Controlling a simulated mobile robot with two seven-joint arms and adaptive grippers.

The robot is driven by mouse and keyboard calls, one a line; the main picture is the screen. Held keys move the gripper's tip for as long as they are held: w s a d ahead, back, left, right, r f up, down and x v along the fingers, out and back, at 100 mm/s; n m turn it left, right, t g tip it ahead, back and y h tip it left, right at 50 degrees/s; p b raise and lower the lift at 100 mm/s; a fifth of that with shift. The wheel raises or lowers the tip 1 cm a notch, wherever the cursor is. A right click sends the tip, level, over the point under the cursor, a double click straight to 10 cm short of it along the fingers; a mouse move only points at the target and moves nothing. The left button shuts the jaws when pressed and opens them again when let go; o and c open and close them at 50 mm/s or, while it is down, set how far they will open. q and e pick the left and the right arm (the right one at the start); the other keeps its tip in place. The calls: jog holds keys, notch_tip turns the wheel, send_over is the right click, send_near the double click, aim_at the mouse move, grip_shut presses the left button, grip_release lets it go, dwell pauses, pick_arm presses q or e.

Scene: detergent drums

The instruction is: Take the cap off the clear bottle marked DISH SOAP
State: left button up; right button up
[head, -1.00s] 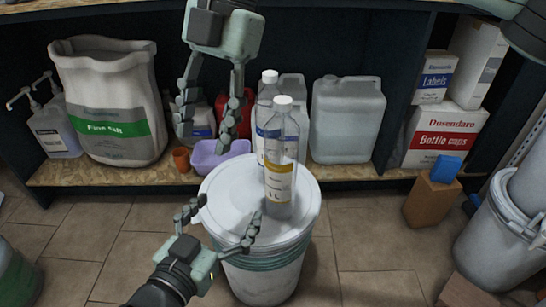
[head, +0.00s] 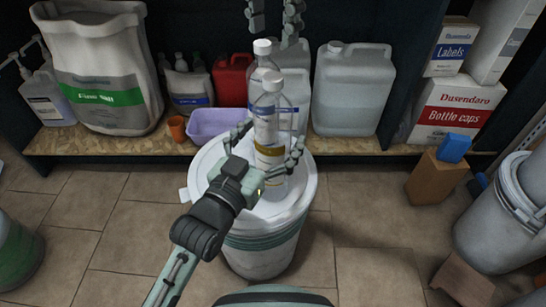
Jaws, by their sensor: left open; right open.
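I cannot read either label, so I cannot tell which is DISH SOAP. My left gripper (head: 268,147) is open, with its fingers on either side of the front bottle's lower body; contact is unclear. My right gripper (head: 274,28) is open and empty at the top edge, fingers pointing down above the bottles.
The shelf behind holds a salt sack (head: 100,70), a red can (head: 232,80), a large jug (head: 352,88), a purple tub (head: 214,123) and cartons (head: 455,105). A box with a blue block (head: 454,148) stands right.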

aim_at(273, 76)
pick_arm(q)
jog(key=shift+w+d, duration=0.1)
jog(key=shift+w, duration=0.1)
grip_shut()
pick_arm(e)
jog(key=m, duration=0.4)
jog(key=shift+f, duration=0.1)
jog(key=shift+m, duration=0.3)
jog(key=shift+f, duration=3.9)
